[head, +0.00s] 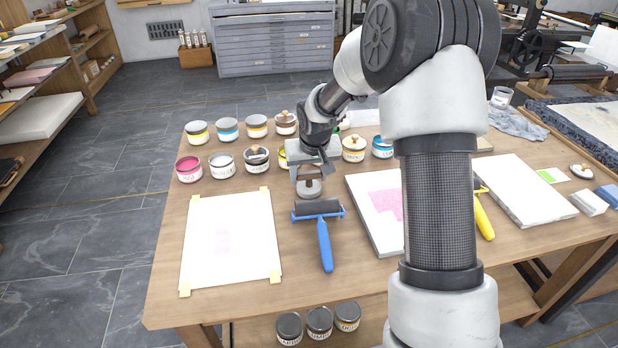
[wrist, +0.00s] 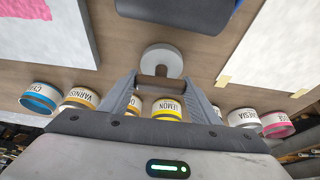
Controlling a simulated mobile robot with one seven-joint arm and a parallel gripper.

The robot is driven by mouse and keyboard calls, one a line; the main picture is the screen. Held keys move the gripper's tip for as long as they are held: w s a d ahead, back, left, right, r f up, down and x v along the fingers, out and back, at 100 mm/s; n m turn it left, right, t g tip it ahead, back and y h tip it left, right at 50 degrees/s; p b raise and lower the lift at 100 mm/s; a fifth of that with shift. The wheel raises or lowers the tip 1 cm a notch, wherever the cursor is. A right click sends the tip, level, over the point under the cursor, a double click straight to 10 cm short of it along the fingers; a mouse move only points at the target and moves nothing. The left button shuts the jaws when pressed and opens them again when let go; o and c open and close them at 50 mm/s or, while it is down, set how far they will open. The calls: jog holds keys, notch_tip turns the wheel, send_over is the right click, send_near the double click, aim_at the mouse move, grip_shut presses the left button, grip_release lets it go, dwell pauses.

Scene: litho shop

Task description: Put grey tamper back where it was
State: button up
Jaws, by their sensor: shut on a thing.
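The grey tamper, a grey disc with a brown wooden grip, is in my gripper. In the head view the tamper (head: 309,188) is just behind the ink roller, below my gripper (head: 309,173). In the wrist view my gripper (wrist: 154,88) is shut on the wooden grip, with the grey disc (wrist: 161,59) showing beyond it. I cannot tell whether the disc touches the table. The lemon tin (wrist: 168,108) stands behind the tamper, seen between the fingers.
A blue-handled roller (head: 325,240) lies in front of the tamper. A taped sheet (head: 232,250) is on the left, a stone slab (head: 372,220) on the right. Ink tins, such as the rose one (head: 189,169), stand in rows behind; some have wooden-knobbed pieces on top, like this tin (head: 257,158).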

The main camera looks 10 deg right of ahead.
jog(key=shift+f, duration=0.1)
jog(key=o, duration=1.3)
